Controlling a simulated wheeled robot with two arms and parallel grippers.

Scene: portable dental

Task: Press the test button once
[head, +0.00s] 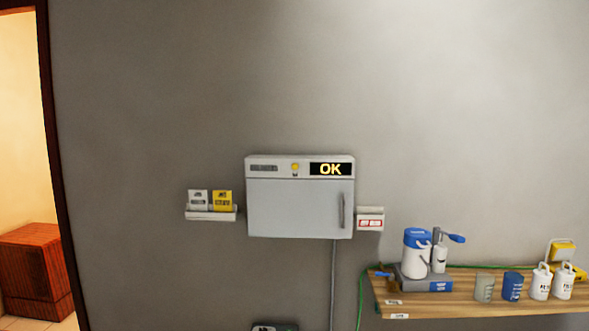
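A pale grey wall cabinet (300,207) hangs on the grey wall in the middle of the head view. A small round yellow button (295,167) sits on its top strip, with a tiny mark below it too small to read. To the button's right a black display (331,169) shows "OK" in yellow letters. The cabinet door is closed and has a vertical handle (341,211) at its right. Neither of my grippers shows in this view.
A small shelf (210,215) with two packets is left of the cabinet, and a small white box (370,219) is right of it. A wooden shelf (470,309) at lower right carries a blue-lidded device, cups and bottles. A doorway opens at far left.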

